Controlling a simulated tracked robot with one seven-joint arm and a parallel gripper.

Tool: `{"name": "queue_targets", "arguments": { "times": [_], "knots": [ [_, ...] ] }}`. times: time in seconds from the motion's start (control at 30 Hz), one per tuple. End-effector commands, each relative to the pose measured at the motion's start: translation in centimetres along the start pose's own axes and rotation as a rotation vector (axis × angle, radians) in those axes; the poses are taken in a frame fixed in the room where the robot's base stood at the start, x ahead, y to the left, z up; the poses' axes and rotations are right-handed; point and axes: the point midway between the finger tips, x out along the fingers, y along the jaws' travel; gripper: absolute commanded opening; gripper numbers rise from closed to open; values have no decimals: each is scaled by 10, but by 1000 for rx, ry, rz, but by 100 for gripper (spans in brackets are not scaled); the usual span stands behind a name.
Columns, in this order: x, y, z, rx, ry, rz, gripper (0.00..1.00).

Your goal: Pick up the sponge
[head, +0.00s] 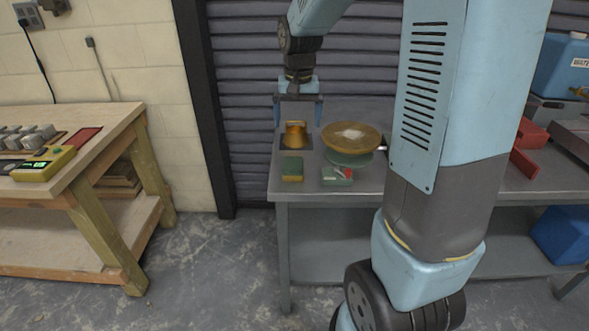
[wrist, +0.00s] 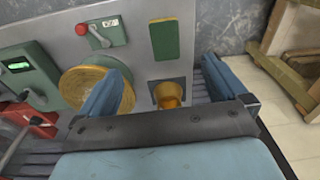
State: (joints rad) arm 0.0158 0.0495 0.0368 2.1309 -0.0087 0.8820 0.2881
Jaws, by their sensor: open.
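The sponge (head: 292,168) is a small green block with a yellow edge, lying flat on the grey metal table (head: 315,188) near its front left corner. In the wrist view the sponge (wrist: 164,40) is at the top, beyond the fingertips and untouched. My gripper (head: 298,118) points down with its fingers apart and nothing between them. It is above and behind the sponge, over a brass cup (head: 295,130). In the wrist view my gripper (wrist: 163,72) has its fingers either side of the cup's picture position.
A round golden pan on a green base (head: 350,138) stands right of the cup. A small green box with a red knob (head: 337,176) lies right of the sponge. Red and blue items (head: 530,135) are farther right. A wooden bench (head: 110,150) stands at left.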

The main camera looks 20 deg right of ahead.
Motion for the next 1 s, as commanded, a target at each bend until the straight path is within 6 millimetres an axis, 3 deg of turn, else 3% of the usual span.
{"name": "queue_targets", "arguments": {
  "times": [0.1,0.3,0.47,0.8,1.0],
  "knots": [
    [25,-5,-17,23,-39,10,99],
    [47,-8,-32,46,-72,18,99],
    [61,-9,-34,51,-80,20,99],
    [117,-7,-29,52,-81,21,99],
    [135,-7,-28,52,-78,20,99]
  ]
}}
